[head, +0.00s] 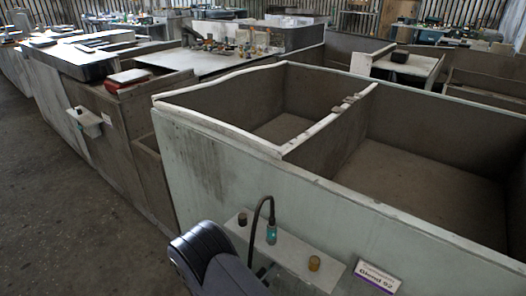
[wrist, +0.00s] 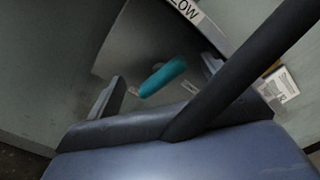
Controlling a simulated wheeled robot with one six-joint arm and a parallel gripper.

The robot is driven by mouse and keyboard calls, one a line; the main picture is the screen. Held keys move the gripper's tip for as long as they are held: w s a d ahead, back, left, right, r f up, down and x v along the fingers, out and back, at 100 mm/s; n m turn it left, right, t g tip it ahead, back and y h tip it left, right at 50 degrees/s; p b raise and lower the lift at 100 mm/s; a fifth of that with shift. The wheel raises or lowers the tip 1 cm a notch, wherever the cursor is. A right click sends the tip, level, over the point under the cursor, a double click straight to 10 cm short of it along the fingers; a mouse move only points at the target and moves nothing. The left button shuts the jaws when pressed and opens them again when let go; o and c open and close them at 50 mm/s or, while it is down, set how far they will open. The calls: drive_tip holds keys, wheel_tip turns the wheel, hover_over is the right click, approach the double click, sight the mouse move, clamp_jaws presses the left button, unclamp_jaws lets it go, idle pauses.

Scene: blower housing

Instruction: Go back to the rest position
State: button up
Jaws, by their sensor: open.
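In the wrist view, my gripper (wrist: 163,74) has its two dark jaws spread apart. A teal cylindrical piece (wrist: 164,76) shows between the jaws in the picture, with visible gaps on both sides. A teal piece (head: 271,233) also shows in the head view, on a small pale shelf (head: 292,250) on the front of a large bin. A dark rounded link of my arm shows at the bottom of the head view, with a thin black curved cable above it. My jaws cannot be made out in the head view.
The shelf also bears a dark knob (head: 242,219) and an amber knob (head: 314,263). A white label (head: 377,276) is beside it. The large open bin (head: 225,150) has a divider and looks empty. Cluttered benches (head: 200,63) stand behind. Bare floor (head: 60,210) lies at left.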

drive_tip(key=shift+s+a+r+m+p, duration=0.15)
drive_tip(key=shift+s+m+p, duration=0.15)
drive_tip(key=shift+m+p, duration=1.15)
drive_tip(key=shift+s+a+f+m+p, duration=0.2)
drive_tip(key=shift+m+p, duration=0.35)
drive_tip(key=shift+m, duration=1.65)
drive_tip(key=shift+s+a+r+m+p, duration=0.15)
drive_tip(key=shift+s+m+p, duration=0.2)
drive_tip(key=shift+m+p, duration=1.1)
drive_tip(key=shift+d+m+b, duration=0.15)
drive_tip(key=shift+m+b, duration=0.25)
drive_tip(key=shift+b, duration=0.05)
